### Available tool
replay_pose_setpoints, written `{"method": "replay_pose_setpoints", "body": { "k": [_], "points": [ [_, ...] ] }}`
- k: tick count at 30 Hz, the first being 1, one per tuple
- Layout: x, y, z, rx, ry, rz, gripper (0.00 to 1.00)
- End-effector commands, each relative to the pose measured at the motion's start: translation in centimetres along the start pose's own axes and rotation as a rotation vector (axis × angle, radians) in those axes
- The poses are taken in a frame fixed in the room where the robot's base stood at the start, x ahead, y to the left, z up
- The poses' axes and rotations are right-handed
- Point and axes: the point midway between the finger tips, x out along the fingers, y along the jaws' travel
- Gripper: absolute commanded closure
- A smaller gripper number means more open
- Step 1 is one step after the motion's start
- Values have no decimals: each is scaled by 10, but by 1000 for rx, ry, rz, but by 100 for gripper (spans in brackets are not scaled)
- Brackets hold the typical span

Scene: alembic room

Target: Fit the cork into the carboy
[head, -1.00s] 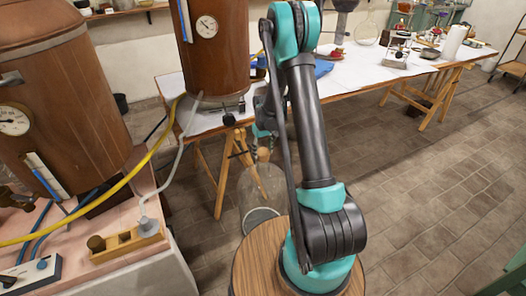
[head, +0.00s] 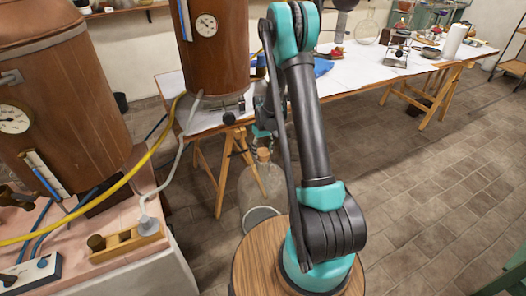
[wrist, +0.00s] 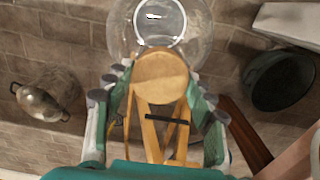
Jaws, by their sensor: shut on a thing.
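The cork (head: 263,154) is a light brown round stopper. In the wrist view its flat top (wrist: 160,75) shows between the green and grey fingers of my gripper (wrist: 157,90), which is shut on it. The carboy (head: 250,190) is a clear glass vessel low on the floor side, partly behind my arm in the head view. My gripper (head: 262,136) is above it, with the cork at the top of its neck. In the wrist view the carboy's round body (wrist: 198,32) lies just beyond the cork. The cork hides the mouth, so I cannot tell whether it is seated.
A copper vessel with a gauge (head: 212,65) stands on a white-topped trestle table (head: 345,68) behind the carboy. A larger copper vessel (head: 60,110) and hoses are at left. A dark bucket (wrist: 280,80) and metal pot (wrist: 42,100) flank the carboy. Tiled floor at right is clear.

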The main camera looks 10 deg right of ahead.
Motion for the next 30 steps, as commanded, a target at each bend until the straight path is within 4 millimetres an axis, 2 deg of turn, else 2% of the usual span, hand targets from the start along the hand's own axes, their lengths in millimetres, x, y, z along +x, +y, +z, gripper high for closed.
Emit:
{"method": "replay_pose_setpoints", "body": {
  "k": [30],
  "points": [
    [11,0,0,0,0,0,68]
  ]
}}
